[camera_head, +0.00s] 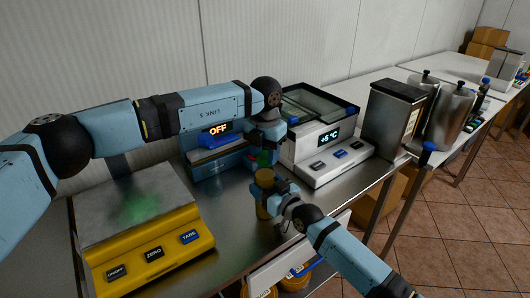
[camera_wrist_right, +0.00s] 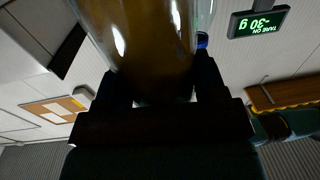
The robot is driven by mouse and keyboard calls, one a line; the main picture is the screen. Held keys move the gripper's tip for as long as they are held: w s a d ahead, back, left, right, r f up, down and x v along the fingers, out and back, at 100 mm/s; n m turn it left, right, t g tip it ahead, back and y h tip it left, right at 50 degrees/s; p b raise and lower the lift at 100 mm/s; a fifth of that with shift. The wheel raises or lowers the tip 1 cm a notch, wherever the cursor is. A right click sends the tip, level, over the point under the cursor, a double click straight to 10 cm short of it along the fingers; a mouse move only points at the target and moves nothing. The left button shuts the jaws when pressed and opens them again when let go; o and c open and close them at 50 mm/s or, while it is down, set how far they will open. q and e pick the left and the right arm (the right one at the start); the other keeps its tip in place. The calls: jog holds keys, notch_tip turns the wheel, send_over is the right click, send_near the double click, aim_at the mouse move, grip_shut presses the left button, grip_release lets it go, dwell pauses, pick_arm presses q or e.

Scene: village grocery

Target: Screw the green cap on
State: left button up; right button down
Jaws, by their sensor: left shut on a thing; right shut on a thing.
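A jar (camera_head: 263,208) with brownish-yellow contents stands upright over the steel counter. My right gripper (camera_head: 274,191) is shut around it. In the right wrist view the glass jar (camera_wrist_right: 150,40) fills the upper middle, between the dark fingers (camera_wrist_right: 155,92). The green cap (camera_head: 263,159) is directly above the jar's mouth. My left gripper (camera_head: 265,147) points down from above and is shut on the cap. Its fingers are partly hidden, and I cannot tell whether the cap touches the jar's rim.
A yellow scale (camera_head: 155,250) with a steel plate stands at the left front. Behind the grippers is a blue device (camera_head: 215,165) reading OFF. A white unit (camera_head: 325,170) reading +5 °C stands close on the right. Steel canisters (camera_head: 392,115) are farther right. Jars sit below the counter edge.

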pick_arm(q)
jog(key=m, duration=0.6)
jog(key=shift+m, duration=0.4)
jog(key=m, duration=1.2)
jog(key=shift+m, duration=0.4)
jog(key=m, duration=0.5)
jog(key=o, duration=1.1)
notch_tip(320, 180, up, 12)
